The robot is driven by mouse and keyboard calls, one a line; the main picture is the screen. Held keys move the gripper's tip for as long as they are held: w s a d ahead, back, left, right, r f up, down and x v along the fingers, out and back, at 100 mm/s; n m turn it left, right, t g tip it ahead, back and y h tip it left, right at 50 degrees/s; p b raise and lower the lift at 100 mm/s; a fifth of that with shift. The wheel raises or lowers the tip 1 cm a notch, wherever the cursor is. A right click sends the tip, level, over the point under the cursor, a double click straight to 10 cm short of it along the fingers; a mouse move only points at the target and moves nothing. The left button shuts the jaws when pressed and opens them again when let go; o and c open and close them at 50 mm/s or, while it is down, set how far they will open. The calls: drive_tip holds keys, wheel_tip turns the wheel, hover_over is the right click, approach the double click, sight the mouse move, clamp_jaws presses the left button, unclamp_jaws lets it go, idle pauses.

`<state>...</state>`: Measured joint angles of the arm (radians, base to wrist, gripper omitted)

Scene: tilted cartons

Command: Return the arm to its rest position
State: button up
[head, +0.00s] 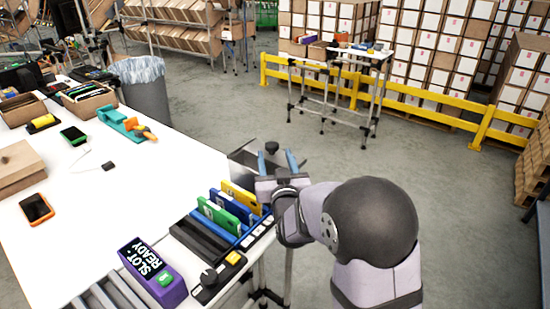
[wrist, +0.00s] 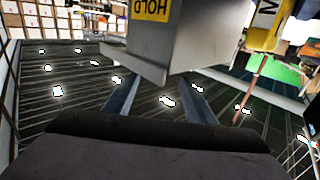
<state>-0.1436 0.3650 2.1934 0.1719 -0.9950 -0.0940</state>
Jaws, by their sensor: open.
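My gripper (head: 277,161) is at the right edge of the white table, its two blue fingers spread apart. In the wrist view, my gripper (wrist: 153,88) shows nothing between its fingers. A grey metal holder (head: 243,157) with a black knob stands beside the fingers in the head view. In the wrist view this holder (wrist: 195,40) has a yellow HOLD label and lies just beyond the fingertips; I cannot tell whether they touch. My arm reaches in from the lower right.
A purple SLOT READY box (head: 152,271) is on the white table (head: 105,210). Open floor (head: 215,120) lies beyond the table.

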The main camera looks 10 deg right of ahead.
drive_tip(key=s+a+r+m+g, duration=0.3)
drive_tip(key=s+a+r, duration=0.1)
drive_tip(key=r, duration=0.1)
drive_tip(key=s+a+f+n+g+y+p, duration=0.2)
drive_tip(key=s+a+f+n+g+y, duration=0.1)
drive_tip(key=s+f+g, duration=0.4)
drive_tip(key=s+d+f+g+h+b, duration=0.1)
drive_tip(key=s+d+f+g, duration=0.25)
drive_tip(key=s+f, duration=0.35)
drive_tip(key=s+d+f+g+h+b, duration=0.15)
drive_tip(key=s+d+f, duration=0.25)
drive_tip(key=s, duration=0.6)
drive_tip(key=s+d+f+g+h, duration=0.1)
drive_tip(key=s+d+f+g, duration=0.25)
drive_tip(key=s+f, duration=0.35)
wheel_tip(320, 180, up, 14)
drive_tip(key=s+p, duration=0.1)
drive_tip(key=p, duration=1.1)
drive_tip(key=shift+d+f+p, duration=0.25)
drive_tip(key=shift+d+p, duration=0.15)
